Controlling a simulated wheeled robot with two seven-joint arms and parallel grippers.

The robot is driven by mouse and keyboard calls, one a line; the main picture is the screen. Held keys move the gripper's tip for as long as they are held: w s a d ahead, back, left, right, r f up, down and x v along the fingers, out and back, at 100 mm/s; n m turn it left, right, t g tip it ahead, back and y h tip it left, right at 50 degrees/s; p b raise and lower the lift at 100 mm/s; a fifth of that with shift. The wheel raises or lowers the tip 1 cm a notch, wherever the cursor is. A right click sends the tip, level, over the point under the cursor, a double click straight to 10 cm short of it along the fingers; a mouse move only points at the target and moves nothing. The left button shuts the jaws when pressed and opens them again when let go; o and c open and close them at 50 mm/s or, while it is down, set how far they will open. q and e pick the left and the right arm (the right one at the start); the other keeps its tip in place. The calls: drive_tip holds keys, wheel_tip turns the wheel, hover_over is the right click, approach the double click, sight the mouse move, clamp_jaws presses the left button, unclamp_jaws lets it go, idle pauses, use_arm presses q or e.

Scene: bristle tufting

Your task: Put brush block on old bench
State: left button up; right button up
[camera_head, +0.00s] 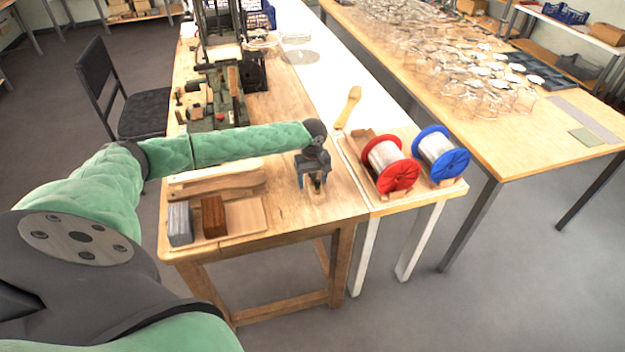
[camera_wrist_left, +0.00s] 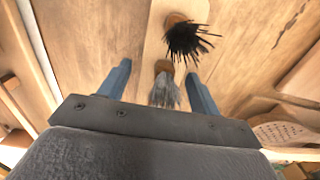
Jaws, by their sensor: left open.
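The old bench (camera_head: 285,225) is the worn wooden bench at the centre of the head view. My left gripper (camera_head: 314,183) is open, pointing down near the bench's right front edge. In the left wrist view its two blue-grey fingers (camera_wrist_left: 160,88) stand apart with a grey bristle tuft (camera_wrist_left: 164,92) between them. A black bristle tuft (camera_wrist_left: 186,42) shows just beyond it. Both tufts have brown wooden ends. I cannot tell whether they belong to one brush block; the gripper hides most of this spot in the head view. No finger visibly touches the tufts.
A grey block (camera_head: 180,224) and a brown block (camera_head: 214,216) stand on a board at the bench's front left. Red (camera_head: 397,176) and blue (camera_head: 442,156) spools sit right of the gripper. Green machinery (camera_head: 222,105) stands behind my arm. A chair (camera_head: 135,108) is at left.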

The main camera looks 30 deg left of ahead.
use_arm(q)
drive_tip(key=shift+r, duration=0.35)
wheel_tip(320, 180, up, 11)
drive_tip(key=b, duration=0.2)
drive_tip(key=shift+r+b, duration=0.2)
drive_tip(key=shift+b, duration=0.2)
use_arm(e)
wheel_tip(320, 180, up, 8)
drive_tip(key=w+a, duration=0.1)
drive_tip(key=a, duration=0.1)
drive_tip(key=shift+w+r, duration=0.15)
drive_tip(key=shift+w, duration=0.2)
use_arm(q)
drive_tip(key=shift+s+f, duration=0.1)
